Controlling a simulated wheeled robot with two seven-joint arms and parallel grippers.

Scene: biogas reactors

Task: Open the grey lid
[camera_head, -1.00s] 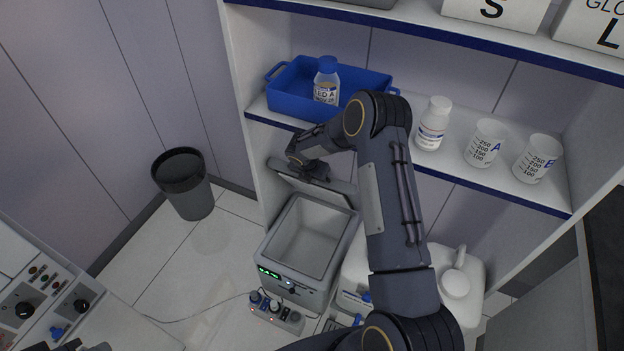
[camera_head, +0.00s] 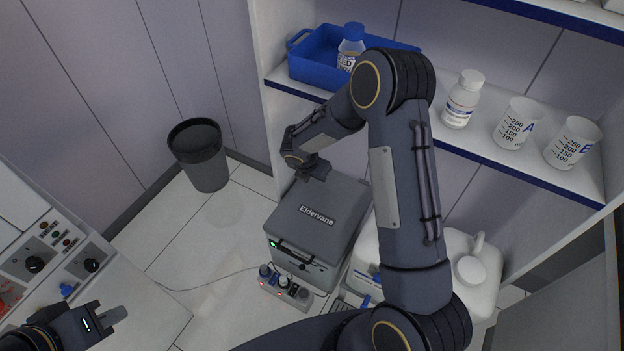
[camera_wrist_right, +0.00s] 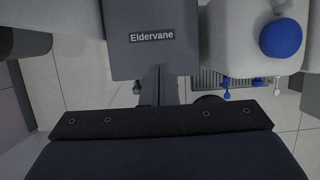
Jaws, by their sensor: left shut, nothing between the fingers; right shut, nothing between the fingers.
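The grey lid (camera_head: 338,196), marked "Eldervane", lies down over the grey box (camera_head: 300,268) on the floor. In the right wrist view the lid (camera_wrist_right: 150,58) is at the top, its label upright. My left gripper (camera_head: 112,313) is at the lower left, shut and empty, far from the lid. The inside of the box is hidden.
A shelf holds a blue tray (camera_head: 316,66) with a bottle, a white bottle (camera_head: 462,98) and two beakers. A white canister (camera_head: 478,270) stands right of the box. A power strip (camera_head: 284,291) lies in front. A black bin (camera_head: 204,160) stands left.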

